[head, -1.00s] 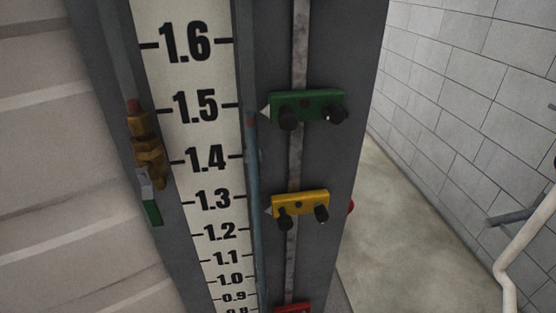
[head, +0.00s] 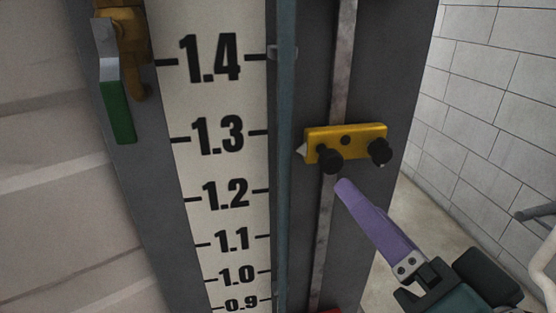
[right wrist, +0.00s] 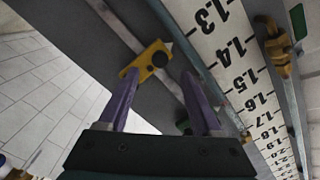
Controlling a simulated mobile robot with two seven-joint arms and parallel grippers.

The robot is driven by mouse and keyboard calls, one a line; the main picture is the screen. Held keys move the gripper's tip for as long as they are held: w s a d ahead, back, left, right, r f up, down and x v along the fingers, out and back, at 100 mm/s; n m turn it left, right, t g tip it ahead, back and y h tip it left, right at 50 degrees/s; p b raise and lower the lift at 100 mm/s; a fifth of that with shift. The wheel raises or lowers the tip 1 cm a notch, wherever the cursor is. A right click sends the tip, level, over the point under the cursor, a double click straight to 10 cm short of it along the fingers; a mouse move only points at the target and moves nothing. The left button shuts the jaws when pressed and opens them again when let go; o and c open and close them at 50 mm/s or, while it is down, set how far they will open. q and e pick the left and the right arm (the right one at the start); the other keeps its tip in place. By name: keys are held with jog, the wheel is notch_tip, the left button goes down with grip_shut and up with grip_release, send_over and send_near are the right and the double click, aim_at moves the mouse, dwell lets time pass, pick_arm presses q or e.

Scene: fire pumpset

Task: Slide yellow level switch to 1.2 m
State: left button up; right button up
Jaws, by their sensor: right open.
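The yellow level switch (head: 360,135) sits on a vertical rail beside the white scale (head: 225,165). Its white pointer, at its left end, is between the 1.3 and 1.2 marks, nearer 1.3. Two black knobs stick out from its front. My right gripper (head: 346,186) comes in from the lower right, with one purple finger visible and its tip just below the switch. In the right wrist view the two purple fingers (right wrist: 158,75) are apart with nothing gripped, and the yellow switch (right wrist: 148,60) shows beyond and between their tips. Contact cannot be told. My left gripper is not visible.
A brass valve with a green-tipped lever (head: 118,110) stands left of the scale. A blue-grey pipe (head: 286,150) runs between scale and rail. A sliver of red (head: 328,311) shows at the bottom. A pale block wall (head: 490,80) and white pipe (head: 545,265) are on the right.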

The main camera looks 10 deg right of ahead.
aim_at(333, 166)
jog(key=w, duration=0.3)
jog(key=w+p, duration=0.1)
jog(key=w, duration=0.2)
jog(key=w+a, duration=0.1)
jog(key=w, duration=0.2)
jog(key=shift+w+r+p, duration=0.15)
jog(key=shift+w+p, duration=0.15)
grip_shut()
dwell(1.1)
